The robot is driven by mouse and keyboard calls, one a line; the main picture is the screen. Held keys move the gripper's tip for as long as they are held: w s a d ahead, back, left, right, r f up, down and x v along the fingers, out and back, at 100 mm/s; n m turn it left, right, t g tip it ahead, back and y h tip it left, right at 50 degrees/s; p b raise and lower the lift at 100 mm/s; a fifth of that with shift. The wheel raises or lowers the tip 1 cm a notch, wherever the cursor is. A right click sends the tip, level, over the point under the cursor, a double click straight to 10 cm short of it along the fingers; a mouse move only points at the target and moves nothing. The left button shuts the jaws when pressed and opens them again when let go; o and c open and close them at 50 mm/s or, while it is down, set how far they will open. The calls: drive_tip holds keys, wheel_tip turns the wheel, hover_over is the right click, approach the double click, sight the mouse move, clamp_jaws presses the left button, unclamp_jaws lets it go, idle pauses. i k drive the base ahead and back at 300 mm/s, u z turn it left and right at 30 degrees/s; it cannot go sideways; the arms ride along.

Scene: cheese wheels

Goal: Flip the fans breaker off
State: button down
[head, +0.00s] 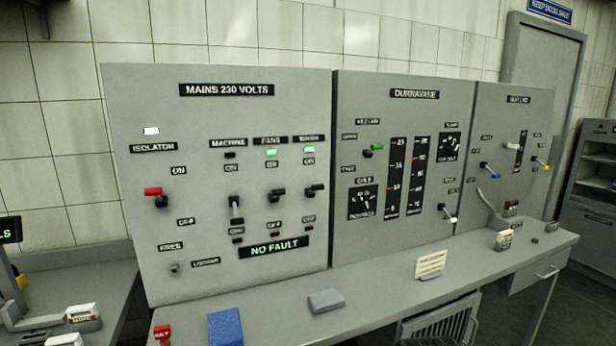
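The fans breaker (275,196) is a small black lever on the grey mains panel (120,110), in the head view. It is under the FANS label (271,140) and a lit green lamp (271,152). Its handle sticks out level between the ON and OFF labels; its exact position is too small to tell. The machine breaker (235,205) to its left points down, under a dark lamp. Another breaker (314,190) to its right sits under a lit green lamp. My gripper is not in view.
A red-handled isolator (154,193) is at the panel's left. A lit NO FAULT sign (275,248) is below the breakers. The desk in front holds a blue book (225,328), a grey block (326,301) and a card (430,264). More control panels stand to the right.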

sight(277, 194)
drive_tip(key=u, duration=0.15)
drive_tip(key=i, duration=0.7)
drive_tip(key=u, duration=0.95)
drive_tip(key=i, duration=0.35)
drive_tip(key=u, duration=0.35)
